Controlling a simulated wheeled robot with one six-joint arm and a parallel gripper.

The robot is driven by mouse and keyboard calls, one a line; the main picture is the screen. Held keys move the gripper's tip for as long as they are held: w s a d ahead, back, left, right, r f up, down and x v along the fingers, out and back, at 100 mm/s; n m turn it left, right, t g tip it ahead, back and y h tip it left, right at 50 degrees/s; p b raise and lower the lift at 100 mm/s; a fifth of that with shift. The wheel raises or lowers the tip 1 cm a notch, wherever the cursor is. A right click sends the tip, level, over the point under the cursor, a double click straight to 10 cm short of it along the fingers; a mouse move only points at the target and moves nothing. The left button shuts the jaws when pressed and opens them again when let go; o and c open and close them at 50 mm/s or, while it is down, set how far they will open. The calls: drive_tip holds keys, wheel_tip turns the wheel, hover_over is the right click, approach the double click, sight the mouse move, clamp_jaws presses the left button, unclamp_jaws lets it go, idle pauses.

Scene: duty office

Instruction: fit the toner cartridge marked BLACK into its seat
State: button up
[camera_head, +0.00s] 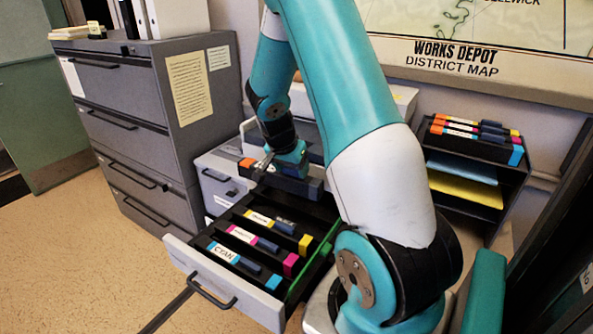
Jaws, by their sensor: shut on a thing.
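My gripper (270,165) is shut on a dark cartridge (298,184) with an orange end at its left. It holds the cartridge at the back of the open drawer (179,252). I cannot read a BLACK marking on it, and my wrist covers part of it. In the drawer, a yellow-ended cartridge (305,243), a magenta-ended cartridge (290,264) and a cartridge marked CYAN (222,252) lie side by side in slots. The dark space behind the yellow one lies nearest the held cartridge. I cannot tell whether the held cartridge touches the drawer.
A black rack (514,185) at the right holds several colour-ended cartridges (476,130) on top, with blue and yellow sheets below. A grey filing cabinet (150,120) stands at the left. My arm crosses the right side of the drawer. The floor (75,240) at the left is clear.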

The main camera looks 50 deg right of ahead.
sight(296, 179)
drive_tip(key=shift+s+f+m, duration=0.4)
drive_tip(key=shift+s+f, duration=0.4)
drive_tip(key=shift+s, duration=0.2)
drive_tip(key=shift+f+b, duration=4.25)
drive_tip(key=shift+f, duration=1.45)
drive_tip(key=o, duration=1.8)
drive_tip(key=shift+c, duration=0.2)
drive_tip(key=shift+a, duration=0.1)
drive_tip(key=shift+r+p, duration=3.25)
drive_tip(key=shift+r, duration=1.3)
